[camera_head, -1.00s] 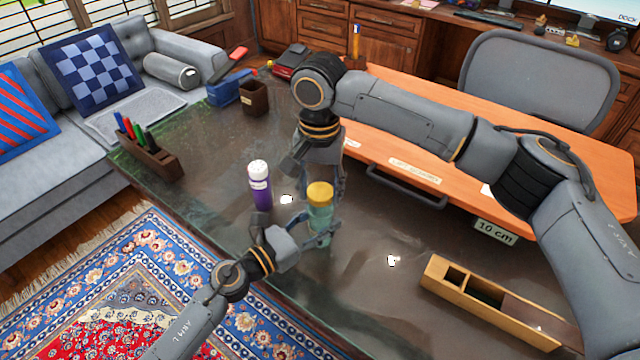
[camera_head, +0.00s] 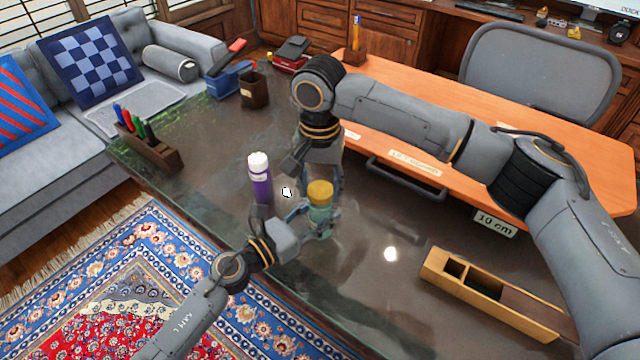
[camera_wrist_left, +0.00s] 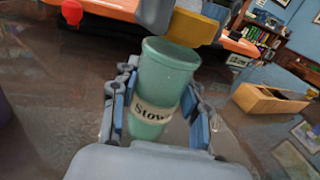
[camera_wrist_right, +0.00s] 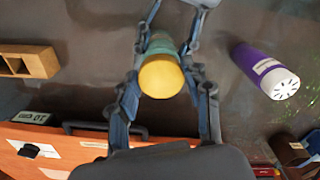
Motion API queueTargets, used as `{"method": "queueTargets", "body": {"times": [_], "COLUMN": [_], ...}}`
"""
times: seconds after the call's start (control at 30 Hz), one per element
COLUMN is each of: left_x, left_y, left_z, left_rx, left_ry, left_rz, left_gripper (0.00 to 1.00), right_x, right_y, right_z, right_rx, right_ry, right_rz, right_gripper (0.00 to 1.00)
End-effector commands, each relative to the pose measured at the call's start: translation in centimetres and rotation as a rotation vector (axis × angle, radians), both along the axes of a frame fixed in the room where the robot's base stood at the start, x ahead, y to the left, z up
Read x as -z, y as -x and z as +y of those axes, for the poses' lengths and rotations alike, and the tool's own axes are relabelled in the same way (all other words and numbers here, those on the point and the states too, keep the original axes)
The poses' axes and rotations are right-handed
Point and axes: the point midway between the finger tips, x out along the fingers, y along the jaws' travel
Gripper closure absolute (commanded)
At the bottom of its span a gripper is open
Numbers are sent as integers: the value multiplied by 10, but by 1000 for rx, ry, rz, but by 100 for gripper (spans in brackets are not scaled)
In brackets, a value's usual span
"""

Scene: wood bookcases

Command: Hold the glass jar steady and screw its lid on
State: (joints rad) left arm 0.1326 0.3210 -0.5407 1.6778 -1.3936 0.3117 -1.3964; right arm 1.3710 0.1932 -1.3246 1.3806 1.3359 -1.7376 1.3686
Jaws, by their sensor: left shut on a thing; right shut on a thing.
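The teal glass jar (camera_head: 321,217) is upright above the dark glass table; the left wrist view shows its "Stow" label (camera_wrist_left: 153,112) and rim. My left gripper (camera_head: 318,222) is shut around the jar's body, one finger on each side, also in the left wrist view (camera_wrist_left: 157,110). The yellow lid (camera_head: 320,191) is at the jar's mouth, and the right wrist view shows its round top (camera_wrist_right: 161,76).
A purple bottle with a white cap (camera_head: 260,180) stands left of the jar. A wooden divided box (camera_head: 500,305) lies at the right. A pen holder (camera_head: 150,148) and a brown cup (camera_head: 254,90) stand farther left. An orange desk (camera_head: 450,130) adjoins behind.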

Motion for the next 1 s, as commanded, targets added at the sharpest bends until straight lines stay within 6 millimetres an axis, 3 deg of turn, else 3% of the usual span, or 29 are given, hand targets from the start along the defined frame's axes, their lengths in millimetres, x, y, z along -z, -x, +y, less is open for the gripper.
{"method": "queueTargets", "body": {"times": [0.83,1.0], "left_x": [0,0], "left_y": [0,0], "left_z": [0,0], "left_rx": [0,0], "left_ry": [0,-1], "left_rz": [0,1], "left_gripper": [100,100], "right_x": [11,11], "right_y": [0,0], "right_z": [0,2], "right_rx": [1,117], "right_ry": [-1,-3], "right_rz": [0,0], "right_gripper": [78,78]}}
